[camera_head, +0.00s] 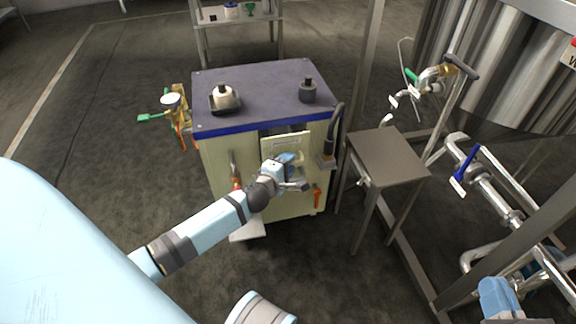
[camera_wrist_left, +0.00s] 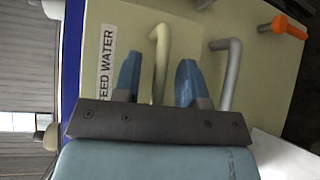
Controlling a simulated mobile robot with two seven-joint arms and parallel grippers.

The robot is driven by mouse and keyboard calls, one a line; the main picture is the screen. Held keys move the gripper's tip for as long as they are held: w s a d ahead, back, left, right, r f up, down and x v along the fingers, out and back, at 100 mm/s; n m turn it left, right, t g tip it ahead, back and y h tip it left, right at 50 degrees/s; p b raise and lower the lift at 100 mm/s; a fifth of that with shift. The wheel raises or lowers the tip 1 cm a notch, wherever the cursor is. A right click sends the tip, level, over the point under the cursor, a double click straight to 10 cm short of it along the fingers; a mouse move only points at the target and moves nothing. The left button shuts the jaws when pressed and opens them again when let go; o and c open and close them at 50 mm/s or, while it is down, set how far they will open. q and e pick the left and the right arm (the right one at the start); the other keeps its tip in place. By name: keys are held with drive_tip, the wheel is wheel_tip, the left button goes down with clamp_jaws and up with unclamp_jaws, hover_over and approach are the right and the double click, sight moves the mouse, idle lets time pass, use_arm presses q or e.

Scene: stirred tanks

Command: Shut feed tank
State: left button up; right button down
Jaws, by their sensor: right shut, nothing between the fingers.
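The feed tank is a cream cabinet (camera_head: 222,160) with a dark blue top (camera_head: 265,88). In the left wrist view its front (camera_wrist_left: 205,22) carries a label (camera_wrist_left: 106,62) reading "FEED WATER", partly covered. My left gripper (camera_head: 296,172) is at this front, and its blue fingers (camera_wrist_left: 158,82) are apart. A cream bent pipe or handle (camera_wrist_left: 160,42) shows between the fingers; contact cannot be told. A grey bent pipe (camera_wrist_left: 232,70) is beside the right finger. An orange handle (camera_head: 316,197) sits low on the front, also in the wrist view (camera_wrist_left: 290,27).
A small grey table (camera_head: 388,155) stands right of the cabinet. Steel pipes with a blue-handled valve (camera_head: 466,168) and a large steel tank (camera_head: 500,70) are further right. A brass valve with a green handle (camera_head: 150,117) projects at the cabinet's left. Floor further left is clear.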

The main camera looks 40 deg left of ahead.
use_arm(q)
drive_tip(key=shift+c, duration=0.2)
